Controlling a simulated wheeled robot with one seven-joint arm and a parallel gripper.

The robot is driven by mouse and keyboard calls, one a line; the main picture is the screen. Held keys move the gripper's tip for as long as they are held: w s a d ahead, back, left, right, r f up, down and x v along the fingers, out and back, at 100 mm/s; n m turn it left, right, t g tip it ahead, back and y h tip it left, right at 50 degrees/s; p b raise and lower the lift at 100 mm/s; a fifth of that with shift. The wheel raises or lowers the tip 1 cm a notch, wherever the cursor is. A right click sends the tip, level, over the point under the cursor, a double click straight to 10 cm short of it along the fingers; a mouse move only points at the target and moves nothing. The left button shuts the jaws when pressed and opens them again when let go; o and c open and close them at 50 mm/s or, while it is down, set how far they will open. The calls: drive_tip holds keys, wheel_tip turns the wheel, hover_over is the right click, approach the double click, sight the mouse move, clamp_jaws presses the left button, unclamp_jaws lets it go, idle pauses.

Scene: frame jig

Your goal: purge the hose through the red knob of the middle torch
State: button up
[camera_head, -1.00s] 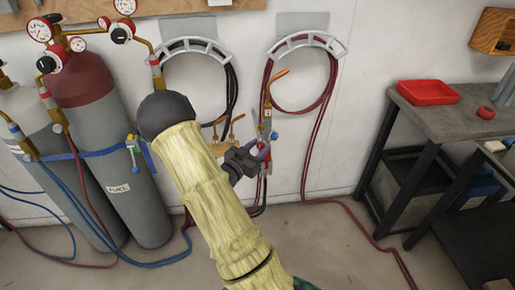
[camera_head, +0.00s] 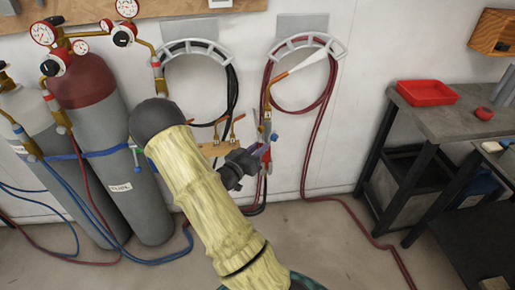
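A torch (camera_head: 267,112) with an orange tip stands upright on the wall, in front of the red hose coil. A pale white cone, like a jet, spreads up and right from its tip. The torch has a blue knob (camera_head: 275,137) and, lower down, a red knob (camera_head: 266,153). My gripper (camera_head: 257,155) is at the red knob and appears closed on it; its fingers are small and partly hidden.
Gas cylinders (camera_head: 88,105) with gauges and hoses stand at left. A black hose coil (camera_head: 232,90) and a red hose coil (camera_head: 331,90) hang on the wall. A bench (camera_head: 440,122) with a red tray (camera_head: 427,93) is at right.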

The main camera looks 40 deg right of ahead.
drive_tip(key=o, duration=0.4)
drive_tip(key=b+v, duration=0.1)
drive_tip(key=v, duration=1.6)
drive_tip(key=shift+w+a+f, duration=0.1)
drive_tip(key=shift+a, duration=0.15)
